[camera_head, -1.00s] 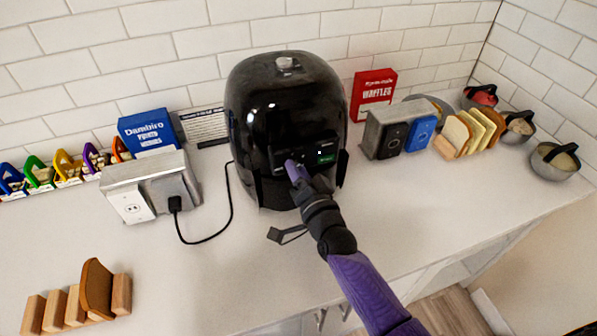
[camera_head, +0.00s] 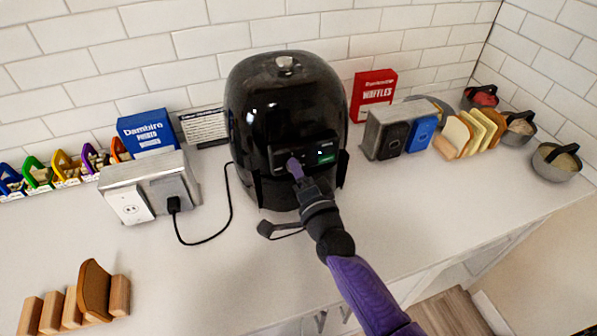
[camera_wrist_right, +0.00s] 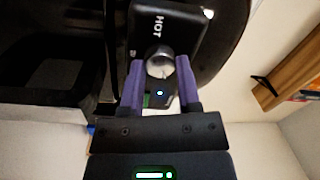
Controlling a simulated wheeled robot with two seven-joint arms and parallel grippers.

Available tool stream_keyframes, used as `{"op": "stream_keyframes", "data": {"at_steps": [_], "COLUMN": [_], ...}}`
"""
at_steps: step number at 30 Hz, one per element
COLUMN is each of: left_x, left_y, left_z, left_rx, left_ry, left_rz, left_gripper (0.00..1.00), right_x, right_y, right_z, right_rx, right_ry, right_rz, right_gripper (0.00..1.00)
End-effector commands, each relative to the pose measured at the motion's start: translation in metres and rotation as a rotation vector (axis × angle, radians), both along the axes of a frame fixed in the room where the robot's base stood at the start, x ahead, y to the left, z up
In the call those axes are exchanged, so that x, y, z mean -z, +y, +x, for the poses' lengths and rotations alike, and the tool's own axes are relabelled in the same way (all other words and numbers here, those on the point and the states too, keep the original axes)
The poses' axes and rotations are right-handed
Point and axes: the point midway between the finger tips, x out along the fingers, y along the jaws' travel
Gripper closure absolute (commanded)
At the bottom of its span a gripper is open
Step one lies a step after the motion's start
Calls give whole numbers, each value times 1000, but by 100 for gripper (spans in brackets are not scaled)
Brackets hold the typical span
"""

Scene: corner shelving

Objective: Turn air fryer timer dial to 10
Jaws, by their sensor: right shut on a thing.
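The black air fryer (camera_head: 285,110) stands upright on the counter against the tiled wall. Its front panel has a small lit green display (camera_head: 326,154). My right gripper (camera_head: 294,166) reaches the panel from the front, just left of the display. In the right wrist view, the round silver timer dial (camera_wrist_right: 159,62) sits between the two purple fingers of my right gripper (camera_wrist_right: 160,82), which is shut on it. The panel carries the word HOT beside the dial. The dial is hidden behind the fingers in the head view, and its setting cannot be read. My left gripper is not in view.
A metal outlet box (camera_head: 150,185) with a plugged black cord stands left of the fryer. A blue box (camera_head: 146,133) is behind it. A red waffles box (camera_head: 374,97) and a toaster (camera_head: 398,130) stand to the right. The front counter is mostly clear.

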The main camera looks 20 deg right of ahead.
Motion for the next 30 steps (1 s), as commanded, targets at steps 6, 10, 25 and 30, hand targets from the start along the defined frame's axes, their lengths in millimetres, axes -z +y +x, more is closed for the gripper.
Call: {"op": "stream_keyframes", "data": {"at_steps": [6,10,25,30], "left_x": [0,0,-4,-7], "left_y": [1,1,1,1], "left_z": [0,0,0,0], "left_rx": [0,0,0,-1], "left_ry": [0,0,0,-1], "left_rz": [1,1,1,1], "left_gripper": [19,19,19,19], "right_x": [0,0,1,4], "right_y": [0,0,-2,-5], "right_z": [0,0,-22,-66], "right_rx": [0,0,-1,0], "right_ry": [1,1,4,4], "right_rz": [0,-1,-1,-2], "right_gripper": [100,35,22,22]}}
